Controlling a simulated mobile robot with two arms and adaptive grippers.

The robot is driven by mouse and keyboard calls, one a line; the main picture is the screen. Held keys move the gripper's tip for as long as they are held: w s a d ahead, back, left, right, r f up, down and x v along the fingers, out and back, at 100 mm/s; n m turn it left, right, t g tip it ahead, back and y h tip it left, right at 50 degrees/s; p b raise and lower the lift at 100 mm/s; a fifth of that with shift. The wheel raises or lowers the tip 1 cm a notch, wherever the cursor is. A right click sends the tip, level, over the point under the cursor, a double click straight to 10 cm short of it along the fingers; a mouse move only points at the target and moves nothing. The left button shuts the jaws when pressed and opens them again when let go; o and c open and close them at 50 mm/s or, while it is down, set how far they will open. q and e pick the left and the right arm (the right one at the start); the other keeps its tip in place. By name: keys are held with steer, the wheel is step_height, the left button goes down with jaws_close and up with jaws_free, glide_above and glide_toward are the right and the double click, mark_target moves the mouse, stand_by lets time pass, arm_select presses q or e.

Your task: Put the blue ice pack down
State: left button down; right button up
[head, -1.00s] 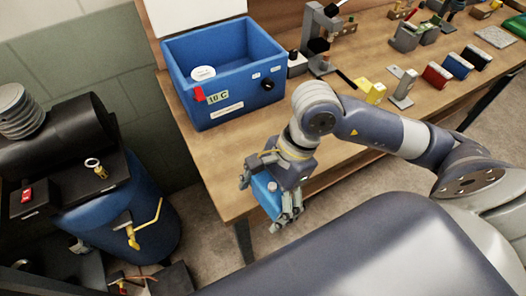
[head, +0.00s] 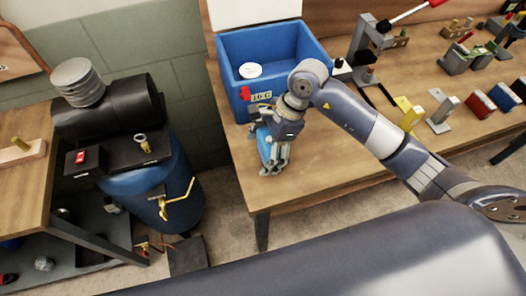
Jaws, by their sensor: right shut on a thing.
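My right gripper (head: 274,166) is shut on the blue ice pack (head: 263,146) in the head view. The pack shows as a blue strip at the left of the fingers; the fingers hide most of it. Gripper and pack are over the front left part of the wooden table (head: 310,174), just in front of the blue bin. I cannot tell whether the pack touches the table top. My left gripper is out of view.
The open blue bin (head: 232,92) with a white disc inside stands behind the gripper. A grey stand (head: 362,62), yellow block (head: 409,113) and red block (head: 480,106) are to the right. A blue barrel (head: 150,200) stands left of the table. The table's front edge is clear.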

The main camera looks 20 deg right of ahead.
mark_target(263, 158)
steer(key=shift+w+a, duration=0.1)
steer(key=shift+w, duration=0.1)
steer(key=shift+f+p, duration=0.35)
steer(key=shift+p, duration=0.05)
step_height(263, 158, down, 2)
steer(key=shift+f+p, duration=0.1)
steer(key=shift+p, duration=0.45)
steer(key=shift+f, duration=0.25)
steer(key=shift+f, duration=0.1)
steer(key=shift+f+b, duration=0.2)
steer(key=shift+b, duration=0.1)
steer(key=o, duration=1.2)
steer(key=shift+r, duration=0.1)
